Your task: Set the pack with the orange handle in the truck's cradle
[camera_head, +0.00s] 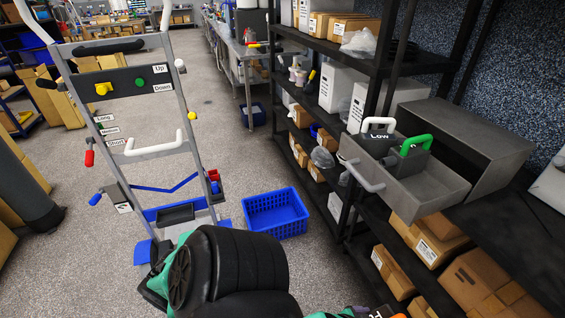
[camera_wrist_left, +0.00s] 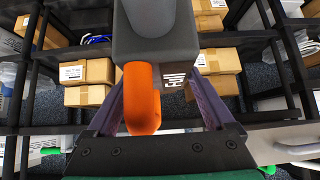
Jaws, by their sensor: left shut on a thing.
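The pack with the orange handle is mostly cut off at the bottom edge in the head view (camera_head: 384,312). In the left wrist view its grey body (camera_wrist_left: 155,28) and thick orange handle (camera_wrist_left: 142,95) fill the middle. My left gripper (camera_wrist_left: 155,105) is shut on the orange handle, one finger on each side. The truck (camera_head: 140,90) stands upright at left, with a lift panel and Up and Down labels. A small black open tray (camera_head: 176,214) low on the truck, above a blue base, looks like its cradle and appears empty. My right gripper is out of view.
A grey drawer (camera_head: 440,190) on the right shelf holds a white-handled pack marked Low (camera_head: 378,135) and a green-handled pack (camera_head: 412,155). A blue crate (camera_head: 275,213) sits on the floor between truck and shelf. Shelf posts and boxes flank the right; the aisle floor beyond is clear.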

